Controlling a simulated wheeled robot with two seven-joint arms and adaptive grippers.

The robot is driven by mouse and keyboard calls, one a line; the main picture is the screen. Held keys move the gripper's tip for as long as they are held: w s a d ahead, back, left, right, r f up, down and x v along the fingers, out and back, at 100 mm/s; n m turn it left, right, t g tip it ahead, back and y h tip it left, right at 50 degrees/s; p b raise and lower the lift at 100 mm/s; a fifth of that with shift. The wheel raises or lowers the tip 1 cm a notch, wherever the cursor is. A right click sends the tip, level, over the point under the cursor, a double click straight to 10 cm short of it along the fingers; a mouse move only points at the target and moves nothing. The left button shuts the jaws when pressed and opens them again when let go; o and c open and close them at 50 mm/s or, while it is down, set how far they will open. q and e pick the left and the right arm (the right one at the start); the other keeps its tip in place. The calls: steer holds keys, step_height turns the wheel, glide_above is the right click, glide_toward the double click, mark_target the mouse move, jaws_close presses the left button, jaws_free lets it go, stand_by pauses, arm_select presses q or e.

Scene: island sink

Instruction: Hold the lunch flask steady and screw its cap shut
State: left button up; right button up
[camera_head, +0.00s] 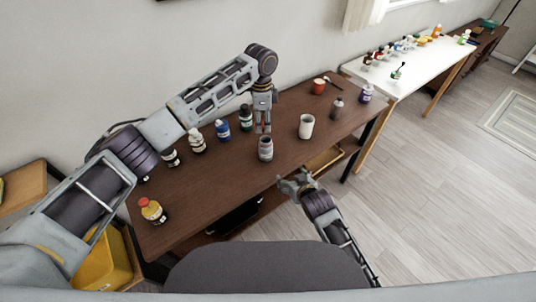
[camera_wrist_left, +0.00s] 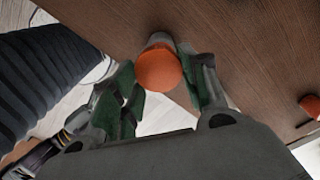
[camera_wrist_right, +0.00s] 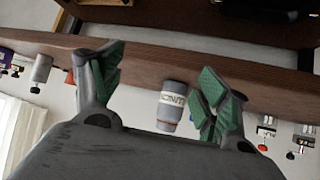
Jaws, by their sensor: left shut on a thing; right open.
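The grey lunch flask (camera_head: 265,150) stands upright near the front edge of the brown table; its lettered label faces me in the right wrist view (camera_wrist_right: 172,103). My left gripper (camera_head: 263,130) is shut on the round orange cap (camera_wrist_left: 158,70), just above and behind the flask in the head view. In the left wrist view, part of a grey cylinder, apparently the flask, shows behind the cap. I cannot tell whether cap and flask touch. My right gripper (camera_head: 298,181) is open and empty in front of the table edge. The flask shows between its fingers, farther away.
A white cup (camera_head: 306,126) stands right of the flask, with a red mug (camera_head: 318,86) behind. Several bottles, including a blue one (camera_head: 223,130), line the back left. A yellow bottle with a red cap (camera_head: 152,210) stands at the left. Bare tabletop surrounds the flask.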

arm_select(q)
steer(key=shift+d+r+m, duration=0.2)
steer(key=shift+d+m, duration=0.3)
arm_select(e)
step_height(320, 180, up, 2)
steer(key=a+r, duration=0.1)
arm_select(q)
steer(key=shift+d, duration=0.3)
steer(key=shift+r+m, duration=0.15)
steer(key=shift+m, duration=0.15)
arm_select(e)
steer(key=t+y, duration=0.2)
steer(key=t, duration=0.1)
glide_toward(265, 149)
steer(key=shift+w+d+f+n, duration=0.2)
steer(key=shift+w+f, duration=0.2)
steer(key=shift+f, duration=0.2)
steer(key=shift+w+d+f+n, duration=0.2)
steer(key=shift+w+f, duration=0.2)
steer(key=shift+f, duration=0.2)
steer(key=shift+w+a, duration=0.1)
steer(key=shift+w, duration=0.05)
steer(key=shift+f+x, duration=0.15)
steer(key=shift+x, duration=2.75)
steer(key=shift+f+x, duration=0.1)
steer(key=shift+x, duration=2.85)
steer(key=shift+c, duration=0.4)
